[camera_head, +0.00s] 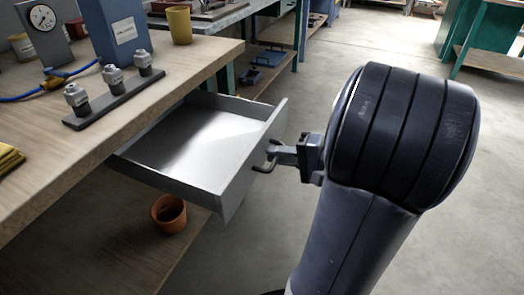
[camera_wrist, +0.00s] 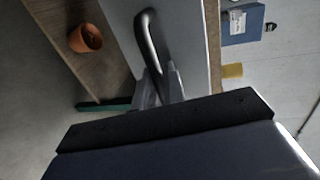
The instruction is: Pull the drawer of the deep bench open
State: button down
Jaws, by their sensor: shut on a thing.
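The grey drawer (camera_head: 195,145) of the wooden-topped bench (camera_head: 100,150) stands well open toward the right, and its visible inside is empty. Its dark bar handle (camera_head: 266,160) is on the front panel. My gripper (camera_head: 278,154) is at the handle, shut on it, with the arm to the right of the drawer. In the wrist view the handle (camera_wrist: 150,40) runs down between my gripper's fingers (camera_wrist: 160,85), and the grey drawer front (camera_wrist: 190,45) is behind it. The fingertips are partly hidden in the head view.
On the bench top are a dark rack with three metal fittings (camera_head: 115,85), a gauge (camera_head: 42,18), a blue box (camera_head: 120,30) and a yellow cup (camera_head: 179,25). A terracotta pot (camera_head: 169,213) stands on the lower shelf under the drawer. The floor (camera_head: 270,245) in front of the drawer is bare.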

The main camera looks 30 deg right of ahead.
jog(key=shift+s+d, duration=0.3)
jog(key=shift+s, duration=0.05)
jog(key=c, duration=1.6)
grip_release()
jog(key=shift+c, duration=0.2)
jog(key=p+v, duration=0.2)
jog(key=v, duration=0.8)
jog(key=shift+s+d, duration=0.2)
jog(key=shift+s, duration=0.1)
jog(key=shift+w, duration=0.1)
jog(key=b+x, duration=0.2)
jog(key=x, duration=0.9)
jog(key=shift+r, duration=0.1)
